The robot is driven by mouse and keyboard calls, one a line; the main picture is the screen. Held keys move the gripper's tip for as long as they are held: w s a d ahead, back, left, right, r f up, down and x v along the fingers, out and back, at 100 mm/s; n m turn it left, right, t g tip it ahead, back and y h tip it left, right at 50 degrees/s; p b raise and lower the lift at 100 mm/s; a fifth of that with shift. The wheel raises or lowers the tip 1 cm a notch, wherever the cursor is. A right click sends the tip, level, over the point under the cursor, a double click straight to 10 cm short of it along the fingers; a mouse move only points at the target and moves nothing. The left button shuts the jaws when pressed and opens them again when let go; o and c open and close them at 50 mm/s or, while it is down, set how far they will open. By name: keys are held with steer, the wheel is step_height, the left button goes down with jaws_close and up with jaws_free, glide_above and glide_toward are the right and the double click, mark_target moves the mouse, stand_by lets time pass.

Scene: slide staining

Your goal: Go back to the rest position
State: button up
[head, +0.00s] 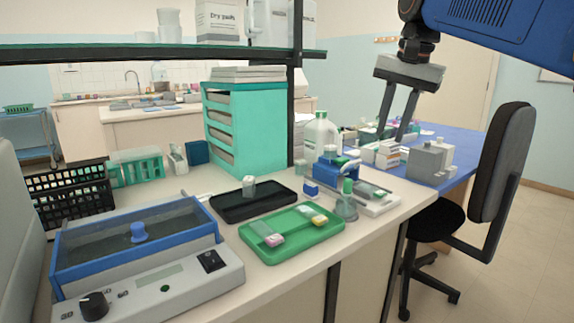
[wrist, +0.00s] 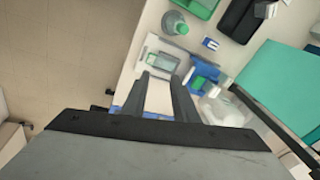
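My gripper (head: 392,137) hangs at the upper right of the head view, fingers pointing down, above the right end of the bench and the blue table area. Its two dark fingers are apart and nothing shows held between them. In the wrist view the fingertips of my gripper (wrist: 162,78) are also apart, with a pale surface and a small device visible beyond them. The exact height above the small boxes (head: 387,155) behind the fingers is hard to tell.
The bench holds a green tray (head: 329,249) with slides, a black tray (head: 228,214), a conical flask (head: 346,208), a blue-rimmed machine (head: 207,268) and a teal drawer rack (head: 262,128). A shelf (head: 110,53) spans the upper left. A black chair (head: 500,150) stands at right.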

steer(key=s+d+f+n, duration=0.1)
steer(key=s+f+n, duration=0.1)
steer(key=s+f, duration=0.6)
steer(key=s+d+f+n+t, duration=0.1)
steer(key=s+d+f+n, duration=0.1)
steer(key=s+f, duration=0.7)
steer(key=s+d+f+n+t+h, duration=0.1)
steer(key=s+f+n, duration=0.2)
steer(key=s+f, duration=0.5)
step_height(320, 180, down, 10)
steer(key=shift+s+d+r+n, duration=0.2)
steer(key=shift+s+d+n, duration=0.05)
steer(key=shift+d+n, duration=0.05)
